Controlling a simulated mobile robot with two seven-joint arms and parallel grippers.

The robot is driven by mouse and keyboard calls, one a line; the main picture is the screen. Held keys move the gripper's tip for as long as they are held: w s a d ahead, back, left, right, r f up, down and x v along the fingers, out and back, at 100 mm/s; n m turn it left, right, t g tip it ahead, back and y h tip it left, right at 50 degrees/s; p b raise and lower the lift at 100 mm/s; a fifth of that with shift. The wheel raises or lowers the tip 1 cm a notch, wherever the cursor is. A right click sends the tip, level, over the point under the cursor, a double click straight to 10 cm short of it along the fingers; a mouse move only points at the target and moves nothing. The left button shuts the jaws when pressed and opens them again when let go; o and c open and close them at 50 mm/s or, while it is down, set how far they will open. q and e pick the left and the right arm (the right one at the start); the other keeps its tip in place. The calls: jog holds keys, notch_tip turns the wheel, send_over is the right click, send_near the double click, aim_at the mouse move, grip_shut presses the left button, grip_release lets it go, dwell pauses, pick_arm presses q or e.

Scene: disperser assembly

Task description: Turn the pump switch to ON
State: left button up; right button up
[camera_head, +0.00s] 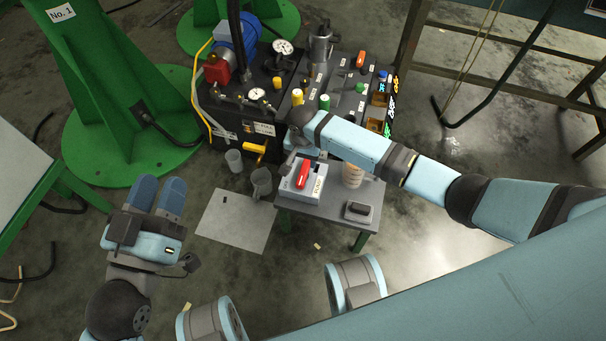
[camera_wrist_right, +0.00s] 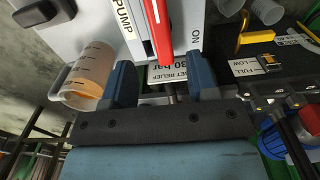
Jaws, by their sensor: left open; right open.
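The pump switch is a white box (camera_head: 288,190) with a red handle (camera_head: 303,175) on a small grey table. In the right wrist view the red handle (camera_wrist_right: 157,28) runs between the word PUMP on its left and the word ON on its right. My right gripper (camera_wrist_right: 161,78) is open, with its blue fingers apart on either side of the line of the handle's near end. I cannot tell if they touch it. In the head view my right wrist hides most of that gripper. My left gripper (camera_head: 159,186) is open and empty, left of the table.
A measuring cup with amber liquid (camera_wrist_right: 92,72) stands near the switch. A dark small box (camera_head: 360,210) sits on the grey table (camera_head: 330,213). Behind is a machine with gauges, knobs and a yellow handle (camera_head: 255,147). Grey cups (camera_head: 262,182) stand beside the table.

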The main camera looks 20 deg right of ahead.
aim_at(303, 173)
pick_arm(q)
notch_tip(303, 173, down, 6)
jog(key=g+b, duration=0.2)
jog(key=b, duration=0.1)
jog(key=shift+d+m, duration=0.25)
jog(key=shift+m, duration=0.15)
pick_arm(e)
notch_tip(303, 173, down, 8)
jog(key=shift+f, duration=0.15)
